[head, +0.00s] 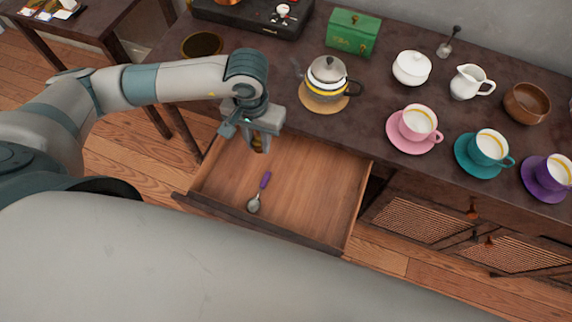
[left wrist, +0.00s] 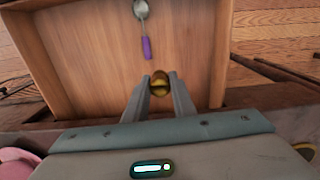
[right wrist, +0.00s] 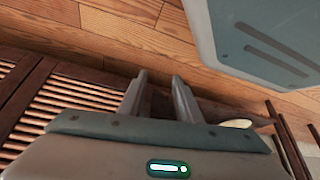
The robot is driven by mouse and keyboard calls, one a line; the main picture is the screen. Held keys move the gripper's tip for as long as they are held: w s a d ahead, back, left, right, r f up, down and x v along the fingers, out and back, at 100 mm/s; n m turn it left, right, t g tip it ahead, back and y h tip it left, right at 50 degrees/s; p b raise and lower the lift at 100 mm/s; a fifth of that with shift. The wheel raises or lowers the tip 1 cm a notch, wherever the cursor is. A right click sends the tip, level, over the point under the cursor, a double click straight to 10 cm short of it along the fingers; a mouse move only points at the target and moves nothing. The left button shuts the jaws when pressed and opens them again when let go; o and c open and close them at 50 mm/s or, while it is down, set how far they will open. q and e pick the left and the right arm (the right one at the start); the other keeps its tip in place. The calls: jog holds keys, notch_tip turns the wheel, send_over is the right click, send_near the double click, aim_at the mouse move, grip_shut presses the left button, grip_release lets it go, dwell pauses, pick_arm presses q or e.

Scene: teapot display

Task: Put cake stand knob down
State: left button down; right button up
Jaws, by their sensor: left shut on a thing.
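My left gripper (head: 259,143) is shut on a small round golden-brown knob, the cake stand knob (left wrist: 160,85). In the head view the gripper points down over the back left part of the open drawer (head: 315,200), and its fingers partly hide the knob. Whether the knob touches the drawer floor I cannot tell. My right gripper (right wrist: 160,90) has its fingers apart with nothing between them, above the wooden floor and beside a slatted cabinet front. It does not show in the head view. No cake stand is clearly visible.
A purple-handled spoon (head: 260,190) lies in the drawer, whose right side is bare. On the cabinet top stand a teapot (head: 327,75), a green tea box (head: 353,32), a pink cup (head: 418,123), a teal cup (head: 488,148), a white pitcher (head: 468,82) and a brown bowl (head: 527,103).

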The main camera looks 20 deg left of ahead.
jog(key=shift+d, duration=0.1)
